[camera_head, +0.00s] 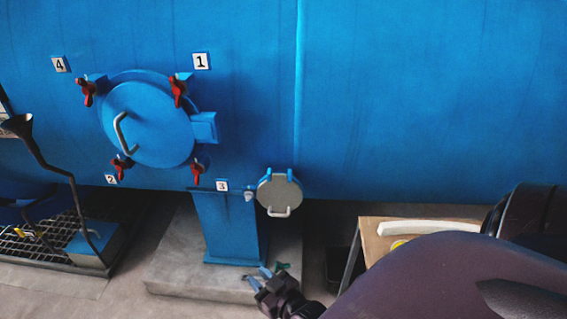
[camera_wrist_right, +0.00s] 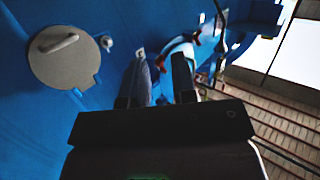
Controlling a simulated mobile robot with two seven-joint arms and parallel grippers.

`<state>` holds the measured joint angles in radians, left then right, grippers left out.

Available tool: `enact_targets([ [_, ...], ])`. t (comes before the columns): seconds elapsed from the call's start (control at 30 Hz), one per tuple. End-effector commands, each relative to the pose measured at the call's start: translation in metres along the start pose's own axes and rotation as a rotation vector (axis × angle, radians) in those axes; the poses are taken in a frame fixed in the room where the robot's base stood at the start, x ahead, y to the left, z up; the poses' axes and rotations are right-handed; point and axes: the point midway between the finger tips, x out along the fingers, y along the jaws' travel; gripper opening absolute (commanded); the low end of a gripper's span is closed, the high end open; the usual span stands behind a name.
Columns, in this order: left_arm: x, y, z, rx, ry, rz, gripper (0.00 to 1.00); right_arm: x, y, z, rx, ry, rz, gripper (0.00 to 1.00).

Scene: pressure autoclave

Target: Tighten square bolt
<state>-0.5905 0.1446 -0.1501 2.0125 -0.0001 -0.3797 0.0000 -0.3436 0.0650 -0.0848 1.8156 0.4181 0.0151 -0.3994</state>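A small grey bolt (camera_head: 249,196) sits on the blue vessel wall, just left of a round grey cover (camera_head: 279,194) with a handle. In the right wrist view, the bolt (camera_wrist_right: 107,42) and cover (camera_wrist_right: 62,62) are at the upper left; the bolt's square shape is too small to confirm. My right gripper (camera_head: 258,277) is low in front of the blue pedestal, below the bolt and apart from it. In the wrist view, its two fingers (camera_wrist_right: 160,80) stand apart with nothing held between them. My left gripper is not in view.
A round blue hatch (camera_head: 150,125) with red-handled clamps and number labels is at the upper left. A blue pedestal (camera_head: 228,228) stands on a concrete slab (camera_head: 180,272). A wooden table (camera_head: 380,235) is at the right. A dark curved pipe (camera_head: 55,170) and grating are at the left.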

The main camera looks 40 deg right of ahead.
Motion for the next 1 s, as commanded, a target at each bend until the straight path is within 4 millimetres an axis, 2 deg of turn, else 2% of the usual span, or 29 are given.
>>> enact_targets([
  [0.3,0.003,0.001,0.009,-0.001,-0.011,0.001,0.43,-0.044,-0.003,0.028,-0.035,-0.188,-0.056,0.26],
  [0.5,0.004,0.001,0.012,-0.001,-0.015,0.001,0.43,-0.065,-0.002,0.039,-0.048,-0.277,-0.059,0.26],
  [0.7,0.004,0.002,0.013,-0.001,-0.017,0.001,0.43,-0.075,-0.001,0.044,-0.054,-0.32,-0.057,0.26],
  [1.0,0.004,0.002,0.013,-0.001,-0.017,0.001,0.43,-0.076,0.0,0.044,-0.054,-0.325,-0.056,0.26],
])
